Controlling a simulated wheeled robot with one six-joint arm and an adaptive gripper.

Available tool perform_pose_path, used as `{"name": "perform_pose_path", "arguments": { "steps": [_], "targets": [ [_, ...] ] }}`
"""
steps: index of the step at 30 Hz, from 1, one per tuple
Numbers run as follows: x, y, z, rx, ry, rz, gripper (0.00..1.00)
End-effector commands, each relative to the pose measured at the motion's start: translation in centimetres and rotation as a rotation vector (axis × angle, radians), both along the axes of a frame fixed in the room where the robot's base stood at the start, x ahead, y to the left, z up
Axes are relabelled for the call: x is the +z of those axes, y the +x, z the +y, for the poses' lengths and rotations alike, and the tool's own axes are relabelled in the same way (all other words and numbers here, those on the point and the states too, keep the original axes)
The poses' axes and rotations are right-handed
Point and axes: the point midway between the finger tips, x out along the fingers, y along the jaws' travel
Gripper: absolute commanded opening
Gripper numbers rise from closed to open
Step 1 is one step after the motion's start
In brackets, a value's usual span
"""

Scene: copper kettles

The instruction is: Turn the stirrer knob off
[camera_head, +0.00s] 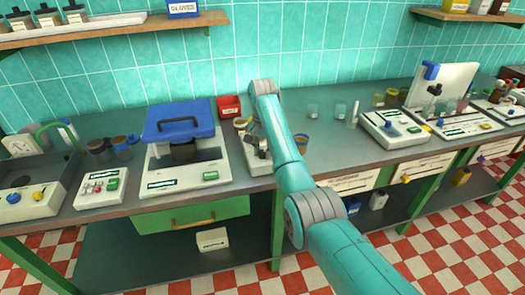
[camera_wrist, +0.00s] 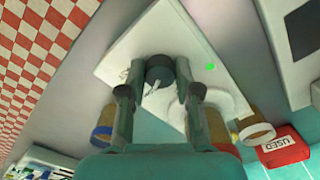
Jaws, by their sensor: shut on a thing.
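The stirrer (camera_wrist: 130,45) is a white slab-shaped unit with a pale round plate, and a small green light (camera_wrist: 210,67) shows on it. Its dark round knob (camera_wrist: 158,70) sits between my fingertips in the wrist view. My gripper (camera_wrist: 158,80) is shut on the knob, with one finger on each side. A pale mark shows just below the knob; I cannot tell its setting. In the head view the stirrer (camera_head: 257,160) stands on the grey bench, largely hidden by my arm, and the knob is hidden there.
A red box marked USED (camera_wrist: 285,147) and several amber jars (camera_wrist: 256,130) stand close to the stirrer. A white instrument with a blue top (camera_head: 180,122) stands to its left. Clear glasses (camera_head: 312,110) stand to the right, with bare bench (camera_head: 335,150) in front.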

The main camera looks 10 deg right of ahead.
Motion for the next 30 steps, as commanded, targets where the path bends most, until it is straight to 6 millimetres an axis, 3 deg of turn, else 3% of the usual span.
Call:
{"name": "perform_pose_path", "arguments": {
  "steps": [30],
  "targets": [
    [0.04, -0.03, -0.18, 0.939, 0.000, -0.001, 0.00]
  ]
}}
